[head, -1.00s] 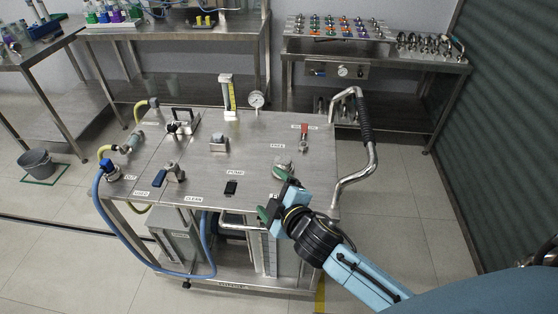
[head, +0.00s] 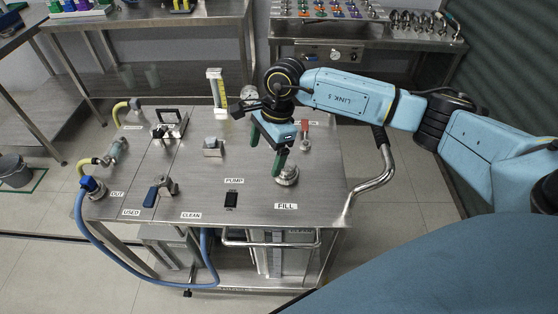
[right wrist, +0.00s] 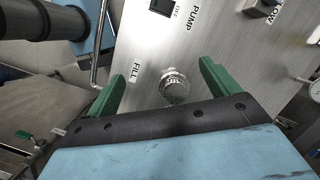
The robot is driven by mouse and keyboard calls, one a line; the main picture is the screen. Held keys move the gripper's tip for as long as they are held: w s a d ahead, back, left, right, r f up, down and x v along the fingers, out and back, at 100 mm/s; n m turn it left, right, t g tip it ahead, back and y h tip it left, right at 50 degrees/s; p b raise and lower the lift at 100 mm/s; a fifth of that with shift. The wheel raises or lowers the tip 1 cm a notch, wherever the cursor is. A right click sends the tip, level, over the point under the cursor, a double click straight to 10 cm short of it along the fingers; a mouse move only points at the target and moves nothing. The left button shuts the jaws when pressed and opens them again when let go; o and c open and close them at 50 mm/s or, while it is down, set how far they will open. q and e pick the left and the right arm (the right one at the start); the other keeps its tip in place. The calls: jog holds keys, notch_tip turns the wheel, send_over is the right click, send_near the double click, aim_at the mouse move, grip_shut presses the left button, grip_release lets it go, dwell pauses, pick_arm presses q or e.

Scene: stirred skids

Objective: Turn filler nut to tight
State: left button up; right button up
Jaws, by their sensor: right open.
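The filler nut (head: 287,176) is a round silver metal piece standing on the steel skid top (head: 205,180), just behind the FILL label. My right gripper (head: 266,160) points down at it with green fingers apart and nothing between them. In the head view one fingertip overlaps the nut's upper left edge; I cannot tell whether it touches. In the right wrist view the nut (right wrist: 174,86) lies between the lines of the two open fingers (right wrist: 163,70), a little ahead of the palm. My left gripper is not in view.
A red-handled valve (head: 305,135) stands behind the nut, and a black PUMP switch (head: 231,200) lies to its left. A bent handle rail (head: 375,178) runs along the skid's right side. A blue-handled valve (head: 158,190) and a blue hose (head: 100,240) are at the left.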

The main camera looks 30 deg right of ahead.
aim_at(285, 169)
jog(key=w+d+r+h, duration=0.1)
jog(key=w+d+h, duration=0.15)
jog(key=d, duration=0.35)
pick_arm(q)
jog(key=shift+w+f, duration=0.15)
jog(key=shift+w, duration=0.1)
pick_arm(e)
jog(key=f, duration=0.8)
jog(key=s+f, duration=0.1)
jog(key=f, duration=0.4)
jog(key=shift+d, duration=0.15)
jog(key=shift+c, duration=0.2)
jog(key=c, duration=0.9)
jog(key=shift+c, duration=0.2)
